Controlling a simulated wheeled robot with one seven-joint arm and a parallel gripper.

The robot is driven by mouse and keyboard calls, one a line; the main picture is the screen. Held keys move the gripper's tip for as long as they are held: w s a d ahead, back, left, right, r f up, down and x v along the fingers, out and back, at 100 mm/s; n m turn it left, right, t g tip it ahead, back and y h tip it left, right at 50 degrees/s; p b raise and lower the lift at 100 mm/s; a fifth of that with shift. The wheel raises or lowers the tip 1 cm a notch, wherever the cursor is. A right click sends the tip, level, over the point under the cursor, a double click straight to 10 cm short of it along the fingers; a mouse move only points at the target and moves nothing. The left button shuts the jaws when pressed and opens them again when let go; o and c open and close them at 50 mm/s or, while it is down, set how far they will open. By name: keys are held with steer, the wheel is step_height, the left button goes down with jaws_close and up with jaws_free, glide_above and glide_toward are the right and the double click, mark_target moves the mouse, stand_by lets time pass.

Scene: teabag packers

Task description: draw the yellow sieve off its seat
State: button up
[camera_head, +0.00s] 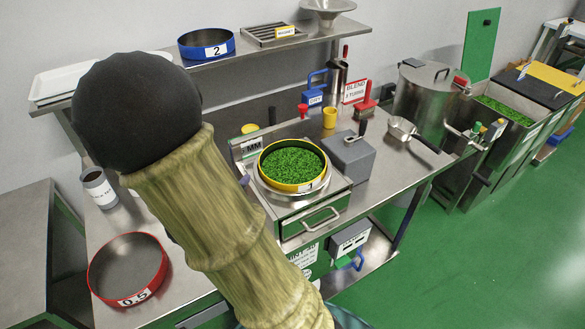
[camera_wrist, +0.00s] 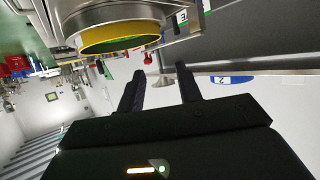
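The yellow sieve (camera_head: 290,187), labelled 1, sits level in its round metal seat (camera_head: 262,190) on the packing bench. It is filled with green leaf. Its yellow rim also shows near the top of the wrist view (camera_wrist: 110,33), which looks tilted. My gripper (camera_wrist: 160,70) is open in the wrist view, with two black fingers apart and nothing between them. The fingertips are below and right of the sieve in that picture, not touching it. In the head view my arm crosses the middle left and my gripper cannot be seen.
A red sieve (camera_head: 128,270) marked 0.5 lies on the bench at left. A blue sieve (camera_head: 207,45) marked 2 is on the shelf. A grey block (camera_head: 347,153), a yellow cup (camera_head: 329,117) and a metal scoop (camera_head: 405,130) stand near the seat.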

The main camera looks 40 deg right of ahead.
steer(key=d+p, duration=0.1)
steer(key=p, duration=0.4)
glide_toward(261, 156)
steer(key=x, duration=0.3)
steer(key=shift+r, duration=0.1)
steer(key=shift+w+d+p, duration=0.15)
steer(key=shift+d+p, duration=0.2)
steer(key=shift+p, duration=0.1)
steer(key=p+x, duration=0.1)
steer(key=x, duration=0.3)
steer(key=shift+d+p, duration=0.1)
steer(key=shift+p, duration=0.25)
steer(key=shift+w+f, duration=0.1)
steer(key=shift+f, duration=0.15)
